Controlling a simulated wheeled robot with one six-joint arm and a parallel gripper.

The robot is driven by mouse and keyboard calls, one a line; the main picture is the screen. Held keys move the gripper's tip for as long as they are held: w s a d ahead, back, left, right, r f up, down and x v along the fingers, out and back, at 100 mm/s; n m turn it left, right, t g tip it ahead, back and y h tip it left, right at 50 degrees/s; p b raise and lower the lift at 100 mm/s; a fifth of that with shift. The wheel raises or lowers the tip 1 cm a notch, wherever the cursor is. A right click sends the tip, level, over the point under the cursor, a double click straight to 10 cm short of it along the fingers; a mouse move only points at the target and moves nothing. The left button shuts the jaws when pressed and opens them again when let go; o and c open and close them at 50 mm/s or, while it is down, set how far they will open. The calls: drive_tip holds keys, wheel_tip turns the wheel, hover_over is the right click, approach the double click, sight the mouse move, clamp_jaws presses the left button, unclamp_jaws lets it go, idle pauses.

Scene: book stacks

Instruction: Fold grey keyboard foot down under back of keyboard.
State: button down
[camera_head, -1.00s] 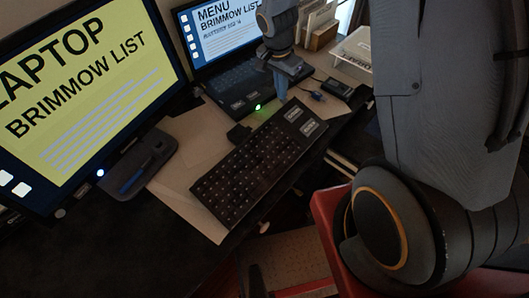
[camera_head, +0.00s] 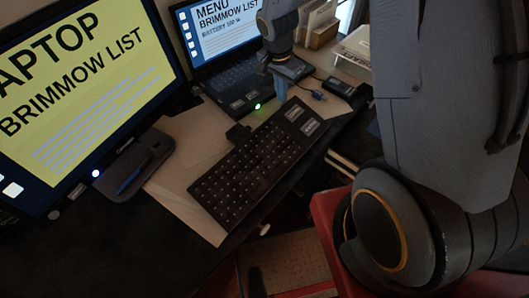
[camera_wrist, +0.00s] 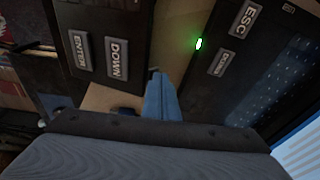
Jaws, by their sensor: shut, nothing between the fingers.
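The black keyboard (camera_head: 256,162) lies at a slant on pale sheets on the dark desk, with two large light labelled keys at its far end. In the wrist view the keyboard (camera_wrist: 96,22) shows its ENTER and DOWN keys at upper left. A small dark tab (camera_head: 238,134) sticks out at its back edge; I cannot tell whether this is the grey foot. The underside is hidden. My gripper (camera_head: 281,97) points down, its blue fingers shut and empty, beside the far end of the keyboard. In the wrist view my gripper (camera_wrist: 160,85) is between keyboard and laptop.
A laptop (camera_head: 238,82) with a green light stands close behind my gripper. A large monitor (camera_head: 80,85) is at left, with a dark tray (camera_head: 136,166) holding a blue pen. A dark box (camera_head: 339,86) and a pale bin (camera_head: 355,48) stand at upper right.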

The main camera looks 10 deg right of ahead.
drive_tip(key=shift+f, duration=0.25)
drive_tip(key=shift+w+a, duration=0.1)
drive_tip(key=shift+w, duration=0.05)
drive_tip(key=shift+w+a+b, duration=0.35)
drive_tip(key=shift+w, duration=0.1)
drive_tip(key=shift+r, duration=0.15)
wheel_tip(320, 180, up, 10)
drive_tip(key=p, duration=0.6)
idle(0.5)
idle(0.5)
drive_tip(key=s+r+n+b, duration=0.1)
drive_tip(key=s+r+n, duration=0.2)
drive_tip(key=s, duration=0.6)
drive_tip(key=s+d+r+n+y, duration=0.1)
drive_tip(key=s+r+n, duration=0.3)
drive_tip(key=s+n, duration=0.3)
drive_tip(key=shift+s+n+b, duration=0.4)
drive_tip(key=shift+s, duration=0.65)
